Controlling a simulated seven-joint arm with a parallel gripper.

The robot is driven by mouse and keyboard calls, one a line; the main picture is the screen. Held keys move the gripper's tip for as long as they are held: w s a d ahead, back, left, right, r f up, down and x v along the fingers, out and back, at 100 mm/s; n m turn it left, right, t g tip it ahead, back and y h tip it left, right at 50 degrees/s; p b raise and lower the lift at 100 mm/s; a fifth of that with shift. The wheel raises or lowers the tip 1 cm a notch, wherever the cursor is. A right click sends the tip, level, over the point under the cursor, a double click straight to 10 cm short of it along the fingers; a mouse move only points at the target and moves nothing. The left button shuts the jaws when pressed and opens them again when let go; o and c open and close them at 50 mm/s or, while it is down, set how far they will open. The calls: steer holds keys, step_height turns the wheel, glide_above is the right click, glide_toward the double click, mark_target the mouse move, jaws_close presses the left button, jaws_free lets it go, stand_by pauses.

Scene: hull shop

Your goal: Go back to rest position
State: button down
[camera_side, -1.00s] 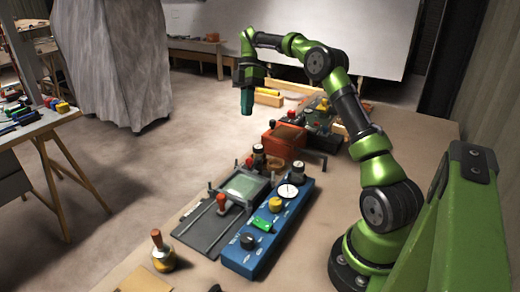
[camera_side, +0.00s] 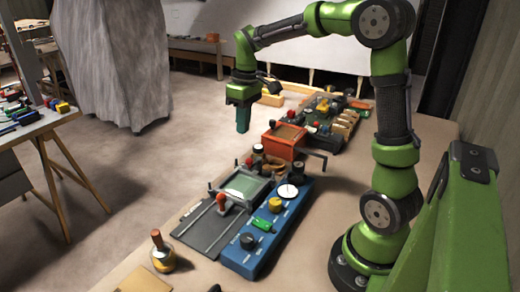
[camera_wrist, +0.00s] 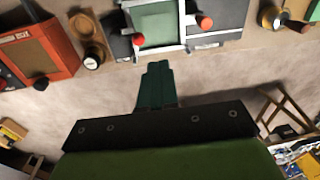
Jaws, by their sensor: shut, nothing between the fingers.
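My gripper (camera_side: 242,128) points straight down in the side view, above and to the left of the orange-red box on the bench. Its dark green fingers are together and hold nothing. In the wrist view the shut fingers (camera_wrist: 158,75) point toward the grey device with the pale green plate. My green and black arm is bent, with its elbow raised high at the upper right of the side view.
The floor left of the bench is open. A side table (camera_side: 42,130) with tools stands at the left.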

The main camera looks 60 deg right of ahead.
steer(key=s+a+r+m+t, duration=0.2)
steer(key=s+a+t, duration=0.1)
steer(key=s+a, duration=0.3)
steer(key=s+a+r+m+t, duration=0.1)
steer(key=s+a+m+t, duration=0.1)
steer(key=s+a, duration=0.4)
steer(key=s+t, duration=0.1)
steer(key=s, duration=0.1)
steer(key=shift+s+a+r+m+t+y, duration=0.3)
steer(key=shift+s+r+t+y, duration=0.05)
steer(key=shift+r+t+y, duration=0.05)
steer(key=c, duration=1.8)
jaws_free()
steer(key=shift+c, duration=0.2)
